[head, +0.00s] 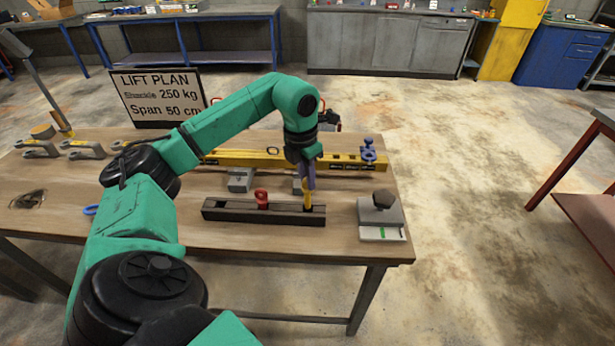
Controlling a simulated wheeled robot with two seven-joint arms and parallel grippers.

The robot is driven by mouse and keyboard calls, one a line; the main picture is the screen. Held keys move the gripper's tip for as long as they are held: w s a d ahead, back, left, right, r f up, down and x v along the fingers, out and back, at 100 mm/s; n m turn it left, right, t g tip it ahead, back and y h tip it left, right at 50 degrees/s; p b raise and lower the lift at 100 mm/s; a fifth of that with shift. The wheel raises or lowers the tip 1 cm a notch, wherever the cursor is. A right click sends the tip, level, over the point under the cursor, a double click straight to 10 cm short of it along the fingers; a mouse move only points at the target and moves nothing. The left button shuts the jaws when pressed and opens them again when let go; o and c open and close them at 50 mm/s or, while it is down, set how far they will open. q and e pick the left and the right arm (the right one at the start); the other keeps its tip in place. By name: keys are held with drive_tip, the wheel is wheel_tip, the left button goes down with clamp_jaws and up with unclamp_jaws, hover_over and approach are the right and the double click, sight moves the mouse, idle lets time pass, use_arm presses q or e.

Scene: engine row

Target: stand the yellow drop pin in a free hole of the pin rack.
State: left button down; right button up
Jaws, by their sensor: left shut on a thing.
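The pin rack (232,214) is a long dark block lying near the front edge of the table. My left gripper (308,188) points down over the rack's right end and is shut on the yellow drop pin (308,201). The pin looks upright, and its lower end is at the rack's top near the right end. I cannot tell whether its tip is inside a hole. My right gripper is not in view.
A yellow beam (340,161) lies behind the rack, with a blue pin (369,152) at its right end. A grey block with a dark knob (382,217) stands right of the rack. Shackles (85,150) and a lift plan sign (158,97) are at left.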

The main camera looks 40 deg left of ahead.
sight(308, 192)
use_arm(q)
drive_tip(key=shift+f+b, duration=1.65)
drive_tip(key=shift+f, duration=0.8)
drive_tip(key=c, duration=0.8)
unclamp_jaws()
drive_tip(key=shift+o, duration=0.2)
drive_tip(key=r, duration=0.4)
drive_tip(key=s+r, duration=0.1)
drive_tip(key=r, duration=0.6)
drive_tip(key=shift+s+a+r, duration=0.1)
drive_tip(key=shift+s+r, duration=0.05)
drive_tip(key=shift+r, duration=0.25)
drive_tip(key=r, duration=0.1)
drive_tip(key=r+p, duration=0.1)
drive_tip(key=r, duration=0.1)
drive_tip(key=shift+s, duration=0.3)
drive_tip(key=shift+w+f, duration=0.1)
drive_tip(key=shift+f, duration=0.05)
